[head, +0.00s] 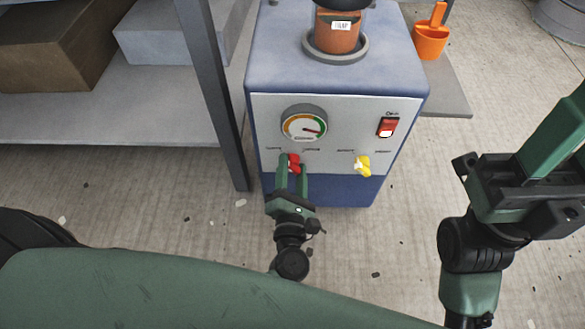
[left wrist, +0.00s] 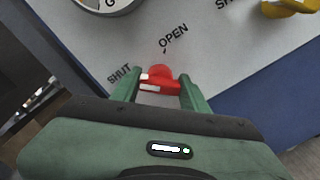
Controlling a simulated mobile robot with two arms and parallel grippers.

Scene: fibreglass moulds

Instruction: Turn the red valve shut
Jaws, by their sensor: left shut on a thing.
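The red valve (head: 294,163) is on the pale front panel of a blue machine, below the round gauge. My left gripper (head: 291,178) has its two green fingers on either side of the valve handle and is shut on it. In the left wrist view the red valve (left wrist: 160,79) sits between the fingertips. White marks show on the left part of its handle, on the side of the SHUT label (left wrist: 120,73). The OPEN label (left wrist: 173,37) is above it, to the right.
A yellow valve (head: 362,165) is to the right on the panel (head: 335,135), below a red switch (head: 387,127). The gauge (head: 304,124) is above the red valve. A shelf post (head: 215,95) stands close on the left. An orange scoop (head: 430,38) is behind right.

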